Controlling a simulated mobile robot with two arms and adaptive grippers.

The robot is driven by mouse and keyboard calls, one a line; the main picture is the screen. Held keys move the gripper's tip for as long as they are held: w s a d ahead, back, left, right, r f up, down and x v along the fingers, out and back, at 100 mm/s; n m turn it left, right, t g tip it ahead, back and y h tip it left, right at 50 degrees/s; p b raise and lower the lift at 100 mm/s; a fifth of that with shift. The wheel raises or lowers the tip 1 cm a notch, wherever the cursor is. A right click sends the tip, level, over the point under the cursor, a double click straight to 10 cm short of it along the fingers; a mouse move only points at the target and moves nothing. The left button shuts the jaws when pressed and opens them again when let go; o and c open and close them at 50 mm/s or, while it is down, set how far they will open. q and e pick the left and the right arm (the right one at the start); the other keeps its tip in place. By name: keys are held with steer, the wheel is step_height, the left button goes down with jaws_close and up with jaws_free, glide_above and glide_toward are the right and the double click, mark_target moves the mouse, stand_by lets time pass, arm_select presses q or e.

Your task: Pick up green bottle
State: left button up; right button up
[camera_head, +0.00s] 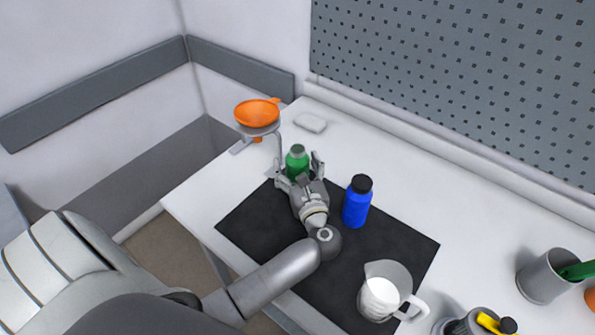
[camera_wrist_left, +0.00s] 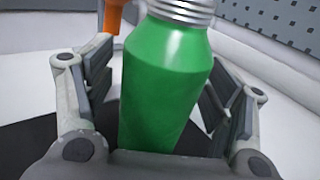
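The green bottle (camera_head: 297,160) with a grey cap stands upright near the far corner of the black mat (camera_head: 250,222). My left gripper (camera_head: 299,172) is around it at the bottle's near side, one finger on each side. In the left wrist view the green bottle (camera_wrist_left: 165,85) fills the space between the two fingers of the left gripper (camera_wrist_left: 170,100). The bottle's base is hidden by the gripper. My right gripper is not in view.
A blue bottle (camera_head: 357,202) stands close to the right of my left gripper. An orange funnel (camera_head: 257,113) sits on a stand behind the green bottle. A white jug (camera_head: 384,291) is at the front, and a grey cup (camera_head: 545,277) is far right.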

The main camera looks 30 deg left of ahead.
arm_select(q)
steer(key=c, duration=1.1)
steer(key=shift+r, duration=0.25)
steer(key=shift+c, duration=0.2)
steer(key=shift+r+b, duration=0.5)
steer(key=shift+r, duration=0.3)
steer(key=s+r+b, duration=0.3)
steer(key=s+r, duration=0.7)
steer(key=s, duration=0.3)
steer(key=shift+s+r, duration=0.35)
steer(key=shift+r, duration=0.05)
